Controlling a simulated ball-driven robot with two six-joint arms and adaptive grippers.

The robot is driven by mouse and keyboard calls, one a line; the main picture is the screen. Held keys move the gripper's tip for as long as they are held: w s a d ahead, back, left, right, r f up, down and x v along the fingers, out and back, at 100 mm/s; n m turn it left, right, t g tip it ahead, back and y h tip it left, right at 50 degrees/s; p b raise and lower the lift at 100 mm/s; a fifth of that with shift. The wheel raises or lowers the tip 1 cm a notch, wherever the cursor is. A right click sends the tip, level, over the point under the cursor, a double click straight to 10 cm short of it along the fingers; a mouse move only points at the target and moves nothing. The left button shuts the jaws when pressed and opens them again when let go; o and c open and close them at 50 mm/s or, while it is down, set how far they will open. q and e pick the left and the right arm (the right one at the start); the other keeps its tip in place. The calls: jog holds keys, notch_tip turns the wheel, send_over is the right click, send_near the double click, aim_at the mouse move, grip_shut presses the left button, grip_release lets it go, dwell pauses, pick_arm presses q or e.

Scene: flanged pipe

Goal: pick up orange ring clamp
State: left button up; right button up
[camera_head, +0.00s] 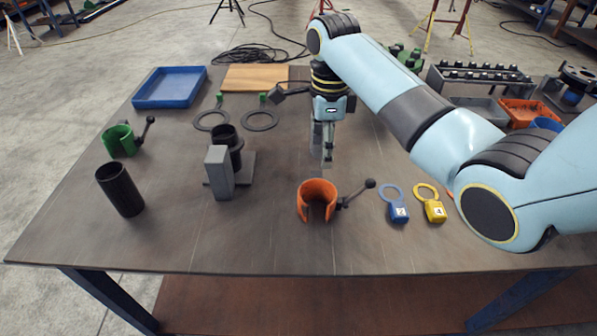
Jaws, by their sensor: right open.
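The orange ring clamp (318,190) stands on the table near its front middle. It is an open C-shaped band with its gap facing the front, and a dark lever with a ball knob (357,194) sticks out to its right. My right gripper (326,163) points down behind the clamp, apart from it and empty. It is open, though its fingers look close together from this angle. My left gripper is not in view.
A green ring clamp (119,141), a black pipe (120,190) and a grey block fixture (219,172) stand to the left. Blue (396,206) and yellow (433,207) padlock-like tags lie to the right. A blue tray (170,88) and wooden board (254,78) lie behind. The front strip is clear.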

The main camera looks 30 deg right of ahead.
aim_at(321, 182)
jog(key=shift+w+f, duration=0.3)
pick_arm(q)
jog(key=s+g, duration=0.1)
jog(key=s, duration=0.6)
pick_arm(e)
jog(key=f, duration=0.1)
jog(key=s+f, duration=0.1)
jog(key=f, duration=0.2)
jog(key=shift+s+a+f, duration=0.1)
jog(key=shift+s+f, duration=0.15)
jog(key=shift+f, duration=0.05)
jog(key=f, duration=0.3)
jog(key=shift+w+a+f, duration=0.15)
jog(key=shift+a+f, duration=0.05)
jog(key=shift+f, duration=0.7)
jog(key=shift+c, duration=2.1)
jog(key=c, duration=0.4)
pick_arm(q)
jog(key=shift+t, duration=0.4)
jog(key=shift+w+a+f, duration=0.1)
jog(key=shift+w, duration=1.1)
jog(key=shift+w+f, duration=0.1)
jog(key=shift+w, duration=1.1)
pick_arm(e)
grip_shut()
